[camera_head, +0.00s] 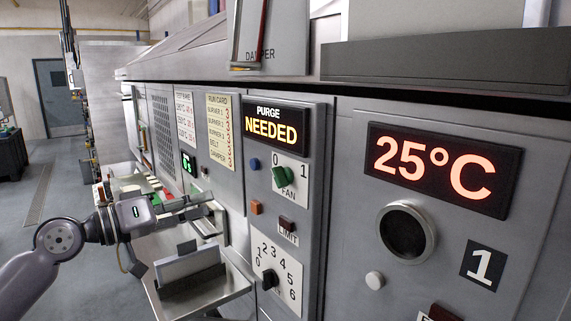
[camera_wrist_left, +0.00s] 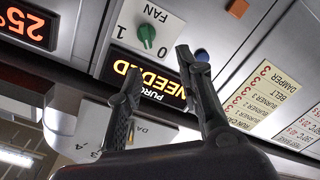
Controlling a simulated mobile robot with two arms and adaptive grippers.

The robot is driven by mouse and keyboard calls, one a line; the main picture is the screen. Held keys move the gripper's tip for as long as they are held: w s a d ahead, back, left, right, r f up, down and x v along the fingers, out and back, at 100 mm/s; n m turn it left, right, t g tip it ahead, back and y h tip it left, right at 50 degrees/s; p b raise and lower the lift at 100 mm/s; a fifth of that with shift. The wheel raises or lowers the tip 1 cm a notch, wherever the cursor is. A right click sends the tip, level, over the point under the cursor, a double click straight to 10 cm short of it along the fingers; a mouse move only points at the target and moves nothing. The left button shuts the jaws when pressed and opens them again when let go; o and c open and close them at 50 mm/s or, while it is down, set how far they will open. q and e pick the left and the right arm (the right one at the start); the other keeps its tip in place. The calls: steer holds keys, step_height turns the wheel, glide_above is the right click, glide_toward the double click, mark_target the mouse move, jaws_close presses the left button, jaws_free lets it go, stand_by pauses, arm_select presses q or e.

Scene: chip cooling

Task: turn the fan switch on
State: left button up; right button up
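The fan switch is a green knob (camera_head: 283,177) on a white plate marked 0, 1 and FAN, on the grey control panel. It also shows upside down in the left wrist view (camera_wrist_left: 147,36). The knob seems to point toward the 0 side. My left gripper (camera_head: 209,204) is left of the knob and apart from it, in front of the panel. In the left wrist view its two fingers (camera_wrist_left: 157,62) are spread with nothing between them, and the knob appears beyond their tips. My right gripper is not in view.
Above the knob a display (camera_head: 271,128) reads PURGE NEEDED. A blue button (camera_head: 254,164), an orange button (camera_head: 256,208) and a numbered dial (camera_head: 269,279) surround it. A metal tray (camera_head: 205,300) juts out below my left gripper. A temperature display (camera_head: 440,170) reads 25°C.

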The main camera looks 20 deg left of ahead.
arm_select(q)
steer(key=d+r, duration=0.1)
steer(key=r, duration=0.1)
steer(key=p, duration=0.8)
glide_toward(275, 179)
steer(key=shift+h, duration=0.3)
steer(key=x, duration=0.5)
steer(key=shift+a+r, duration=0.15)
steer(key=shift+r, duration=0.1)
steer(key=x, duration=0.2)
steer(key=p+x, duration=0.1)
steer(key=x, duration=0.1)
steer(key=shift+f, duration=0.2)
steer(key=shift+w+d+f, duration=0.15)
steer(key=shift+w+d, duration=0.15)
steer(key=shift+w, duration=0.15)
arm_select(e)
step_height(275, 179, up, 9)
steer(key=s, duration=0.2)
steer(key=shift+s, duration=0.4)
arm_select(q)
steer(key=shift+c, duration=0.4)
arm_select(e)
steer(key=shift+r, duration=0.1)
arm_select(q)
jaws_close()
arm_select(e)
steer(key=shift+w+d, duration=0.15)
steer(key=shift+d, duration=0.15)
